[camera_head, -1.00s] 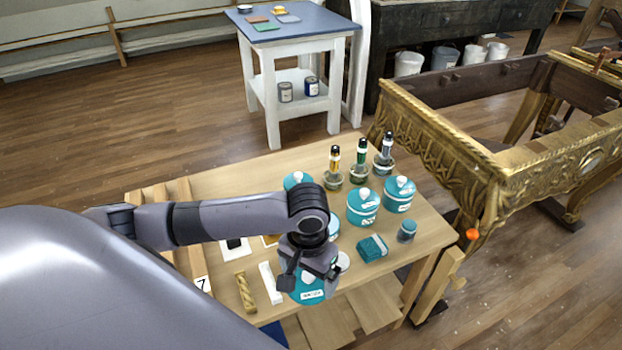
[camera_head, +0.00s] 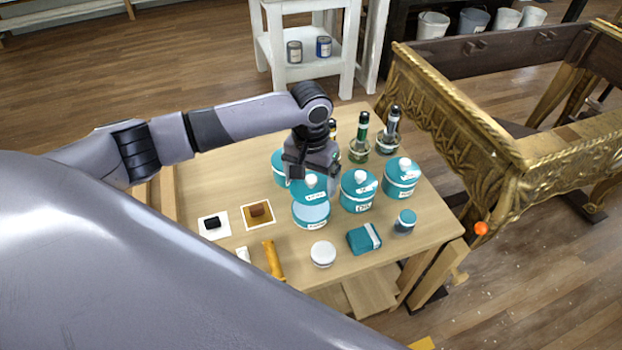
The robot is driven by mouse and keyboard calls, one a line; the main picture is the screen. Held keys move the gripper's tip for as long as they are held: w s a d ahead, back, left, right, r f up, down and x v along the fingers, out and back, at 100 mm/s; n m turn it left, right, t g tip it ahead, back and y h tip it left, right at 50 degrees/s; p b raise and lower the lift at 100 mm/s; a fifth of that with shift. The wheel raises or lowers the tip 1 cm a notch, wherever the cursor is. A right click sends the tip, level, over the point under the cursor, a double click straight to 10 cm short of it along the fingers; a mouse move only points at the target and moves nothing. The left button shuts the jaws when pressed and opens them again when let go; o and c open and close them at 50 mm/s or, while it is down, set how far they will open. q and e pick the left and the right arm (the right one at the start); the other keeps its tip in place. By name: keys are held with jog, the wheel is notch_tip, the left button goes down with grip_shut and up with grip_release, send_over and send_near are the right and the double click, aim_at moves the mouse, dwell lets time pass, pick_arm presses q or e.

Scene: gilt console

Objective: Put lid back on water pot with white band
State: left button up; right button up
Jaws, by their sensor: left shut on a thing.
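My left gripper (camera_head: 311,170) is shut on a teal lid (camera_head: 312,190) with a white knob and a pale label. It holds the lid over the far edge of an open teal pot (camera_head: 311,220) with a pale inside and a white label band. The lid hides part of the pot's mouth, and I cannot tell whether the two touch. The pot stands upright on the wooden table (camera_head: 215,182). My right gripper is not in view.
Lidded teal pots stand close by: one (camera_head: 358,197) and another (camera_head: 400,180) right, one (camera_head: 279,168) behind. Glass bottles (camera_head: 359,148) stand behind. In front are a white round piece (camera_head: 322,254), a teal block (camera_head: 363,239) and a small jar (camera_head: 405,221). A gilt console (camera_head: 480,135) stands right.

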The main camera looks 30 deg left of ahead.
pick_arm(q)
jog(key=shift+f+b, duration=1.15)
jog(key=shift+b, duration=0.4)
notch_tip(320, 180, down, 3)
jog(key=b, duration=0.3)
jog(key=shift+r+b, duration=0.2)
jog(key=shift+b, duration=0.15)
jog(key=shift+f+p, duration=0.1)
jog(key=shift+p, duration=0.3)
jog(key=shift+w+f, duration=0.1)
jog(key=shift+f, duration=0.5)
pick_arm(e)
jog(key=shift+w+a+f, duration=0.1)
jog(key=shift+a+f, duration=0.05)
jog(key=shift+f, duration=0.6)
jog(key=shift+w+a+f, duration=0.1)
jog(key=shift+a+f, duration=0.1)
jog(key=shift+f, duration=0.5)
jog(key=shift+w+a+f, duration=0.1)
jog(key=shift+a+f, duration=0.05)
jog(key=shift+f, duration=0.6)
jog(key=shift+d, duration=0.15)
pick_arm(q)
jog(key=shift+p, duration=0.7)
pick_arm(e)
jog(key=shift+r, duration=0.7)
pick_arm(q)
jog(key=shift+p, duration=0.35)
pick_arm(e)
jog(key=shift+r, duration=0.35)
